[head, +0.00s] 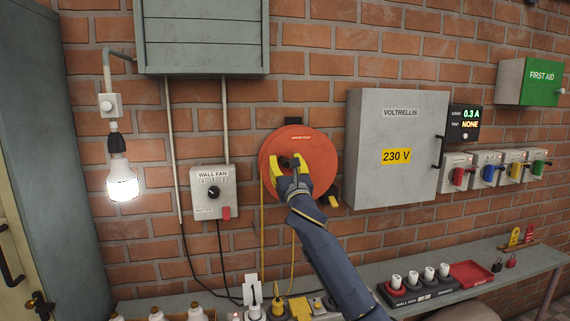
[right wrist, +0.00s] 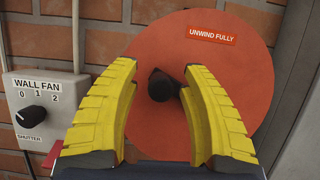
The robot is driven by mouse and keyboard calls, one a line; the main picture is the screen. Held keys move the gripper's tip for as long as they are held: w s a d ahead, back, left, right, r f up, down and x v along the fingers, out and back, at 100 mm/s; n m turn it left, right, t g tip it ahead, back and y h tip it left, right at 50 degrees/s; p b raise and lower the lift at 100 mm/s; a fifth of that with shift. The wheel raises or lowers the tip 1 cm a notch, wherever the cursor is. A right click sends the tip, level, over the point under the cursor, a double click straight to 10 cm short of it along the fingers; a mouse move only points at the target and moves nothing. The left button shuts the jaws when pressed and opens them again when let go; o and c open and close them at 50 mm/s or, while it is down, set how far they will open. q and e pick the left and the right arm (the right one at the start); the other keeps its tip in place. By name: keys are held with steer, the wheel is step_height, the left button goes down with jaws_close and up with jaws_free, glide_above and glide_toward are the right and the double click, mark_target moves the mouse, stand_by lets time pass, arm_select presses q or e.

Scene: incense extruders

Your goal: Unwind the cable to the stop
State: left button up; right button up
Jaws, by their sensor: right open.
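The round orange-red cable reel (head: 318,150) is mounted on the brick wall and fills much of the right wrist view (right wrist: 240,65). It bears a label (right wrist: 213,35) reading "UNWIND FULLY". A dark crank knob (right wrist: 160,87) sits near its middle. My right gripper (head: 291,166) is in front of the reel, its yellow fingers open on either side of the knob; I cannot tell whether they touch it. The yellow cable (head: 263,230) hangs from the reel's left side down to the bench. My left gripper is not in view.
A wall fan switch box (head: 213,205) is left of the reel, and a grey 230 V cabinet (head: 372,120) is close on its right. Below, the bench (head: 180,302) holds plugs, a black tray with white pieces (head: 412,285) and a red tray (head: 473,273).

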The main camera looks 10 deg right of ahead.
steer(key=shift+c, duration=0.4)
jaws_close()
steer(key=shift+a+f+n, duration=0.15)
steer(key=shift+a+n, duration=0.1)
steer(key=shift+n, duration=0.35)
